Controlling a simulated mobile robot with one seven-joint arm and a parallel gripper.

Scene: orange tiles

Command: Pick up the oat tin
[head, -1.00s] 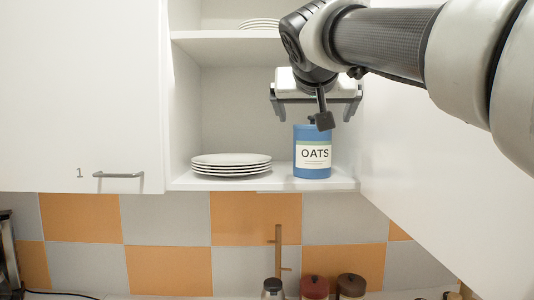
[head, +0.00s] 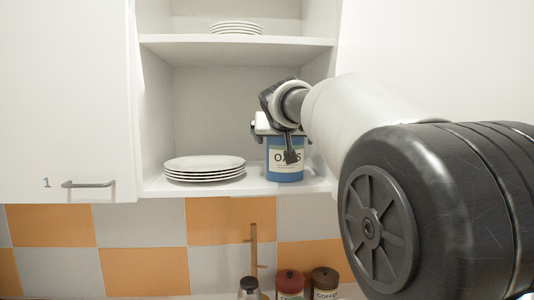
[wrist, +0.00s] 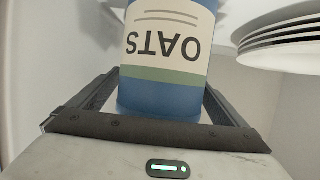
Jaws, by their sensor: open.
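The blue oat tin (head: 284,173) with its white label stands upright on the lower cupboard shelf, right of a stack of plates. My gripper (head: 281,140) is in front of the tin at its upper part, and my wrist hides some of the label. In the wrist view the tin (wrist: 165,60) appears upside down, large and close. The fingers of my gripper (wrist: 160,95) are open, one on each side of the tin. I cannot tell whether either finger touches it.
A plate stack (head: 205,170) is on the same shelf, left of the tin; plates also show in the wrist view (wrist: 285,38). More plates (head: 236,28) sit on the upper shelf (head: 240,44). The cupboard's side wall is close on the right. Canisters (head: 290,283) stand below.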

